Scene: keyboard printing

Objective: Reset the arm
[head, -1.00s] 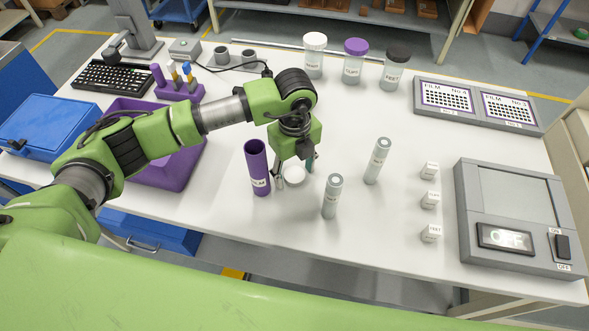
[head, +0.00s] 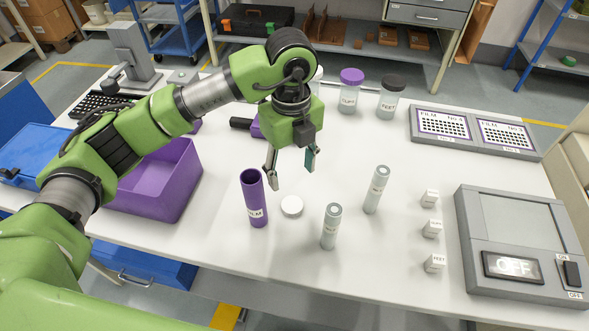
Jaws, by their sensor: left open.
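My left gripper (head: 291,170) hangs above the white table, pointing down with its fingers spread and nothing between them. It is above and behind a round white cap (head: 292,206) that lies flat on the table. A purple tube marked FILM (head: 254,198) stands upright and open at the top, left of the cap and apart from the gripper. My left arm (head: 150,125) reaches in from the left and hides part of the back left of the table. My right gripper is out of view.
Two grey tubes (head: 331,227) (head: 376,190) stand right of the cap. Several small white labelled blocks (head: 431,229) stand near a grey device (head: 515,235) reading OFF. Lidded jars (head: 350,92) and film panels (head: 475,130) are at the back. A purple bin (head: 160,180) is at left.

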